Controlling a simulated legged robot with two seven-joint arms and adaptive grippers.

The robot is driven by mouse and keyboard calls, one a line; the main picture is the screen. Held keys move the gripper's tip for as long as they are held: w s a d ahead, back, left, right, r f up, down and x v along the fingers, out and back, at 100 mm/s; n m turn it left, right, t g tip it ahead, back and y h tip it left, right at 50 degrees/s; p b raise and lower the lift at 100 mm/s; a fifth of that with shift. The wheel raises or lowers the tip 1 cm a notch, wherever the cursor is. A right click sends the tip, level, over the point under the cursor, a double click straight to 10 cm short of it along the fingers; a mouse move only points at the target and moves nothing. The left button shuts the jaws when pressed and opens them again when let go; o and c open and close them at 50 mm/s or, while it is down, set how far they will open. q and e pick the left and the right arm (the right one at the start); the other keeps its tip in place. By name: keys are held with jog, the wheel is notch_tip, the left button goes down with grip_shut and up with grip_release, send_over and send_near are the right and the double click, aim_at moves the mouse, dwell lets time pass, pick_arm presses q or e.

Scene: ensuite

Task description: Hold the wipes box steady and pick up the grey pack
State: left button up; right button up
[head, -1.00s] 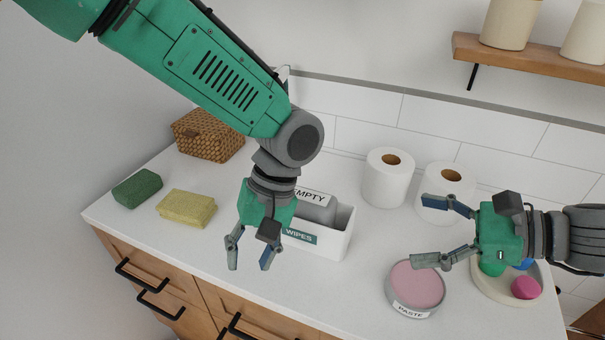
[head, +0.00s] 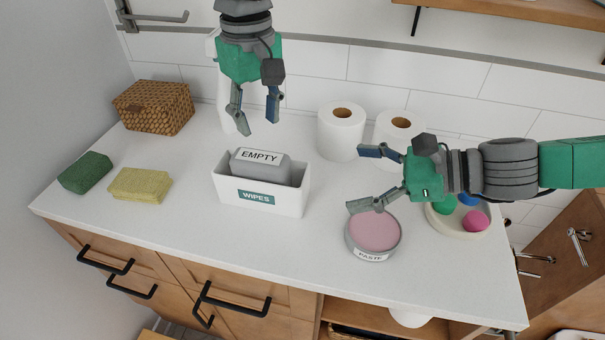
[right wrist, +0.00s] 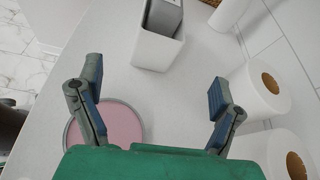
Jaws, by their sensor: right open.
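The white wipes box (head: 290,200) stands on the counter with a green WIPES label on its front. The grey pack (head: 262,171), labelled EMPTY, sits inside it with its top above the rim. My left gripper (head: 255,118) is open and empty, above and behind the box in the head view. My right gripper (head: 355,178) is open and empty to the right of the box, its fingers pointing toward it. In the right wrist view the box (right wrist: 157,52) and the pack (right wrist: 162,16) show beyond the open fingers (right wrist: 155,92), apart from them.
A pink paste tin (head: 373,234) lies under my right gripper's lower finger. Two paper rolls (head: 341,135) stand behind. A tray (head: 462,234) of coloured balls is at right. A yellow sponge (head: 140,186), green sponge (head: 85,173) and wicker basket (head: 153,107) are at left.

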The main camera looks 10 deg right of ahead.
aim_at(307, 180)
pick_arm(q)
jog(key=shift+d, duration=0.3)
jog(key=shift+a, duration=1)
pick_arm(e)
jog(key=x, duration=1.1)
jog(key=shift+s+a+r, duration=0.15)
jog(key=shift+s+a, duration=0.05)
pick_arm(q)
jog(key=shift+d, duration=0.95)
pick_arm(e)
jog(key=shift+d, duration=0.75)
jog(key=c, duration=0.7)
pick_arm(q)
jog(key=shift+a, duration=0.2)
pick_arm(e)
jog(key=shift+a, duration=0.25)
jog(key=c, duration=0.6)
pick_arm(q)
jog(key=shift+a, duration=0.7)
pick_arm(e)
jog(key=shift+a, duration=0.55)
pick_arm(q)
jog(key=shift+d, duration=0.1)
pick_arm(e)
jog(key=shift+d, duration=0.1)
